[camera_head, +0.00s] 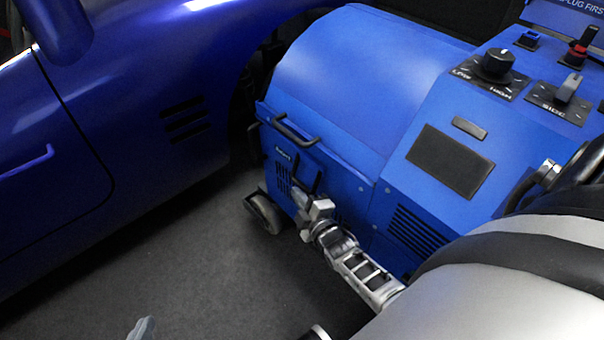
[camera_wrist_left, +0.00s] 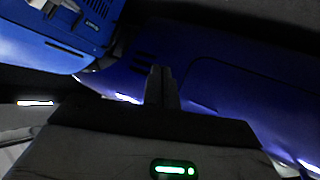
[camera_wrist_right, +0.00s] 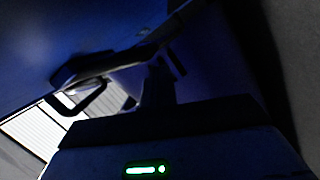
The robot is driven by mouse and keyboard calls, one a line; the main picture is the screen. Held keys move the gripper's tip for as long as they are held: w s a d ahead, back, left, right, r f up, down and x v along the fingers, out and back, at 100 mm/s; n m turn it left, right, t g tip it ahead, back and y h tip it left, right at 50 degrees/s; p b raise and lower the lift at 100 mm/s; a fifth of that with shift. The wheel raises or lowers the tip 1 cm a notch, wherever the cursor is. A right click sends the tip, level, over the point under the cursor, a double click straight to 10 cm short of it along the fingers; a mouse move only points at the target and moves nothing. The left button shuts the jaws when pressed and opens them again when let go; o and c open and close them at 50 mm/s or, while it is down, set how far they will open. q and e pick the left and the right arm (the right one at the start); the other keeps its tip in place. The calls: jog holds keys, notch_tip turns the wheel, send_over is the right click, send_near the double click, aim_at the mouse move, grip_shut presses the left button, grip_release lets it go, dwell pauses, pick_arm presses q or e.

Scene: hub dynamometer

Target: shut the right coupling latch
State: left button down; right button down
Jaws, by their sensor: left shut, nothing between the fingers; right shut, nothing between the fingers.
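The blue dynamometer unit (camera_head: 340,80) stands beside the dark blue car in the head view. A black bar handle (camera_head: 294,132) is on its upper front edge. Below it, dark upright bars (camera_head: 296,170) show near my right gripper (camera_head: 316,206); I cannot tell which is the right coupling latch. My right gripper is shut and empty. In the right wrist view its fingertips (camera_wrist_right: 160,68) are close to a dark bar (camera_wrist_right: 115,60); contact is unclear. My left gripper (camera_wrist_left: 160,72) is shut and empty, facing the car; a grey part (camera_head: 142,328) of it shows at the head view's bottom edge.
The car (camera_head: 110,110) fills the left, with its wheel arch beside the unit. A caster wheel (camera_head: 265,212) is under the unit's front. Knobs (camera_head: 497,62) and switches sit on the sloped top at right. The grey floor (camera_head: 200,270) in front is clear.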

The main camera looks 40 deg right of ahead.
pick_arm(q)
jog(key=shift+s+d+f, duration=0.1)
jog(key=shift+s+f, duration=0.05)
jog(key=shift+s, duration=0.15)
